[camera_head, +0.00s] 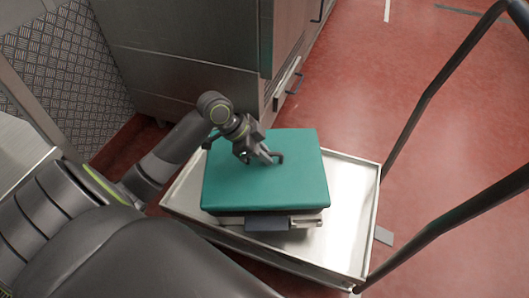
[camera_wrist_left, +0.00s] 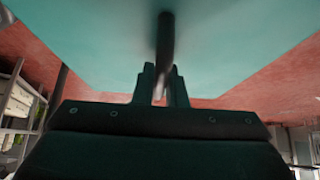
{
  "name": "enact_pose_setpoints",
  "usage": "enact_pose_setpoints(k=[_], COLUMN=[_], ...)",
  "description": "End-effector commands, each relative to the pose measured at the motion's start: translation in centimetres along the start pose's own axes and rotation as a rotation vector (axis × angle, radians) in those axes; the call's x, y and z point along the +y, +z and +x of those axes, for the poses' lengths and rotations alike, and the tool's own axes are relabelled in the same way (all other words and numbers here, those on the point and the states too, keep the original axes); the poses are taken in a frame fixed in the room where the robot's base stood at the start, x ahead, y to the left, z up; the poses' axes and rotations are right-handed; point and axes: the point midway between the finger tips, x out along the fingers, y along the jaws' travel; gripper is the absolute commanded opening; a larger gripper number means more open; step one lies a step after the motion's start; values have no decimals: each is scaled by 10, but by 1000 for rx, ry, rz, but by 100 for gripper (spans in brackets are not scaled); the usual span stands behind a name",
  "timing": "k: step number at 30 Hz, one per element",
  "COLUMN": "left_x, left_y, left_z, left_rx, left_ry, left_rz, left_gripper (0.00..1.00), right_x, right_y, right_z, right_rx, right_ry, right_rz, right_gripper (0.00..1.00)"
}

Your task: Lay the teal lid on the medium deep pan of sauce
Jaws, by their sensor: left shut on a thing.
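The teal lid (camera_head: 228,180) is a flat, rounded square with a dark loop handle near its middle. My left gripper (camera_head: 268,156) is shut on this handle. In the left wrist view the lid (camera_wrist_left: 90,35) fills the top, and the handle (camera_wrist_left: 166,40) runs between the fingers (camera_wrist_left: 160,85). Under the lid's near edge a grey metal rim of a pan (camera_head: 232,220) shows, with a dark block (camera_head: 267,224) at its front. The lid hides the pan's inside and sauce. I cannot tell whether the lid touches the rim or hovers just above it. My right gripper is out of view.
The pan stands on a metal trolley tray (camera_head: 345,215) with a raised edge and bare room at the right. Black trolley handle bars (camera_head: 430,95) rise at the right. A steel cabinet (camera_head: 185,60) stands behind. The red floor (camera_head: 400,60) is open at the upper right.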

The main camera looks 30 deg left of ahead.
Motion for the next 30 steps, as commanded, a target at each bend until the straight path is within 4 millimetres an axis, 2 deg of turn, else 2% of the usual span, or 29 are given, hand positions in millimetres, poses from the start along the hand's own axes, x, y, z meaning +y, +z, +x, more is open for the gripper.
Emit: enact_pose_setpoints(k=[17, 30], left_x=[0, 0], left_y=[12, 12], left_z=[17, 18], left_rx=[0, 1], left_ry=[0, 0], left_rz=[0, 0], left_gripper=[0, 0], right_x=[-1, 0], right_y=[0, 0], right_z=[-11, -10], right_rx=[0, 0], right_ry=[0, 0], right_rz=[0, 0], right_gripper=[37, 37])
